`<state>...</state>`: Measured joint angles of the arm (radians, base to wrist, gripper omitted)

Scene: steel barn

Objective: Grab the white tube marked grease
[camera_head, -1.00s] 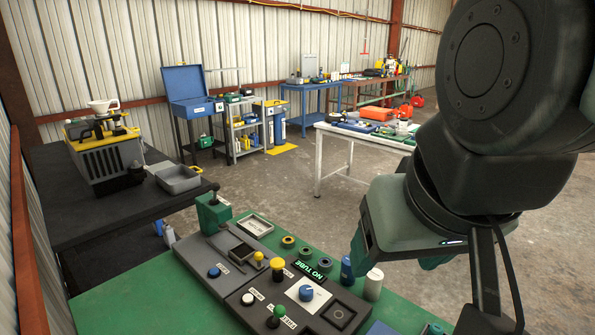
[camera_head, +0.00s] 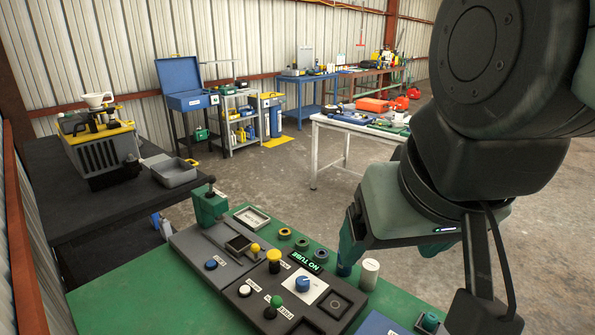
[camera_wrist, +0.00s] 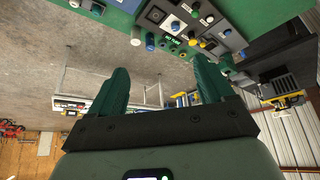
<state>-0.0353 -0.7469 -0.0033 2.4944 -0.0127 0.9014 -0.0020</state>
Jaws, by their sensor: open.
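My gripper is open and empty, apart from the white tube. In the wrist view, the white tube (camera_wrist: 136,37) and blue tube (camera_wrist: 150,42) show beyond and above the spread fingertips (camera_wrist: 163,70).
The control panel (camera_head: 258,291) has several knobs and buttons, including a tall yellow one (camera_head: 274,262). A green block with a lever (camera_head: 210,206) stands at its back left. A grey tray (camera_head: 175,172) is on the black table. Open floor lies behind the bench.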

